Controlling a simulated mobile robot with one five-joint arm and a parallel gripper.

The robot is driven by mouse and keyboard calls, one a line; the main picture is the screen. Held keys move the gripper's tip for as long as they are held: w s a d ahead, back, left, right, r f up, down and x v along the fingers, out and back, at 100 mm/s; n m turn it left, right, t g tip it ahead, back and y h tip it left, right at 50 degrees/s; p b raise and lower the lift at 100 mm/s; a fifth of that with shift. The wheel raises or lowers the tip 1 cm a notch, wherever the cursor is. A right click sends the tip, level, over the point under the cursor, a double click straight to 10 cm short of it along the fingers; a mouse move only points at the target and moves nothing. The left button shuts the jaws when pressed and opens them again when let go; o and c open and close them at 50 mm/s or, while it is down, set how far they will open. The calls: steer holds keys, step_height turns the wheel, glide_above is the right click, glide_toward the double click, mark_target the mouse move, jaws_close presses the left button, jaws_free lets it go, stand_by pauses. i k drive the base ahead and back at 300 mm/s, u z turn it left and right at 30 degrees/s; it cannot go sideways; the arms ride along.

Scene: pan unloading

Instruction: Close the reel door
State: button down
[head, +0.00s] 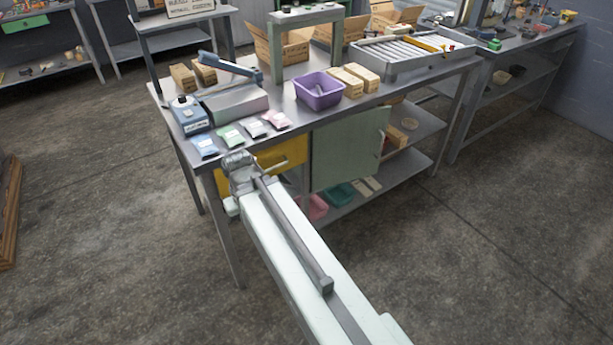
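The reel door is likely the grey-green panel (347,150) below the front edge of the workbench, right of a yellow drawer (285,157). A thin upright handle (382,144) is near its right edge. The panel's right side seems to stand out a little from the bench front, but the exact angle is hard to tell. What lies behind it is hidden. My gripper (236,160) is at the far end of my pale arm, in front of the yellow drawer and left of the panel, apart from the panel. Its fingers are too small to read.
The workbench (290,110) carries a purple bin (319,91), packets, a blue-handled tool (230,66) and a roller tray (412,53). Lower shelves (420,135) hold a pink bin and a green bin (340,193). The floor (470,240) right of my arm is clear.

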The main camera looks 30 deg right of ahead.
mark_target(349, 148)
steer(key=k, duration=1.2)
steer(key=z, duration=0.7)
steer(key=i, duration=1.85)
steer(key=u, duration=0.8)
steer(key=k, duration=0.95)
steer(key=u, duration=0.15)
steer(key=i, duration=0.95)
steer(key=z, duration=0.1)
